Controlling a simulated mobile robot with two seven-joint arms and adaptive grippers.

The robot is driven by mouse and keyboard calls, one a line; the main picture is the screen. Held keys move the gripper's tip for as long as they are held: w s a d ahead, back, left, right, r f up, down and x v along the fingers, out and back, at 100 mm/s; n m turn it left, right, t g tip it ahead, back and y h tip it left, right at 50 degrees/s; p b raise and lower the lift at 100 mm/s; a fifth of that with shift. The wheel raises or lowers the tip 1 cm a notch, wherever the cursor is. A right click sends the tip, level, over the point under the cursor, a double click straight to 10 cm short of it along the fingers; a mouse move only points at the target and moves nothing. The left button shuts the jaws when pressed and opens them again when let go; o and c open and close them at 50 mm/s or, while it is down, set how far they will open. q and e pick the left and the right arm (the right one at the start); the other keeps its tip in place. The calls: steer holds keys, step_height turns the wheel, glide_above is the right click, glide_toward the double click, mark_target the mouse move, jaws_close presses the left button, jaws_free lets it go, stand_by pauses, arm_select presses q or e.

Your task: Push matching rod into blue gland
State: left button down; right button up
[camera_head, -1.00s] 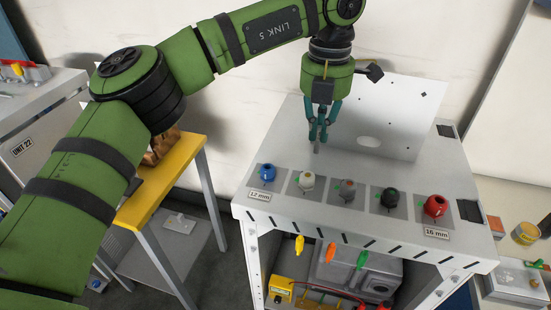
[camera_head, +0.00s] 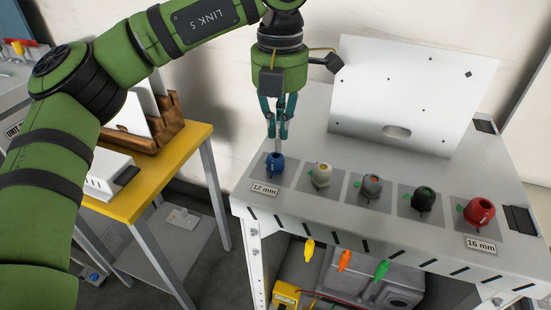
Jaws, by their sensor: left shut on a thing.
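The blue gland (camera_head: 275,164) stands at the left end of a row of glands on the grey bench top, behind the "12 mm" label. My left gripper (camera_head: 278,132) points down just above and behind it, shut on a thin grey rod (camera_head: 279,145). The rod hangs upright, its lower end at the top of the blue gland in the picture. I cannot tell whether the tip is inside the gland or just behind it. My right gripper is not in view.
A white gland (camera_head: 320,175), grey gland (camera_head: 372,186), black gland (camera_head: 423,199) and red gland (camera_head: 480,211) continue the row rightward. A white upright panel (camera_head: 413,95) stands behind them. A yellow-topped table (camera_head: 153,192) is at left, with a gap between it and the bench.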

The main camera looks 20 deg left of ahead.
mark_target(276, 151)
arm_select(q)
steer(key=shift+s+a+f, duration=0.15)
steer(key=shift+s+a, duration=0.05)
steer(key=shift+s+f, duration=0.1)
steer(key=shift+f, duration=0.1)
step_height(276, 151, down, 4)
steer(key=b, duration=0.3)
steer(key=shift+r, duration=0.2)
steer(key=c, duration=1.3)
jaws_free()
steer(key=shift+r, duration=0.1)
steer(key=shift+c, duration=0.2)
steer(key=shift+r, duration=0.1)
step_height(276, 151, up, 6)
steer(key=shift+f+b, duration=0.25)
steer(key=shift+b, duration=0.25)
step_height(276, 151, up, 6)
steer(key=shift+r+p, duration=0.2)
steer(key=shift+p, duration=0.5)
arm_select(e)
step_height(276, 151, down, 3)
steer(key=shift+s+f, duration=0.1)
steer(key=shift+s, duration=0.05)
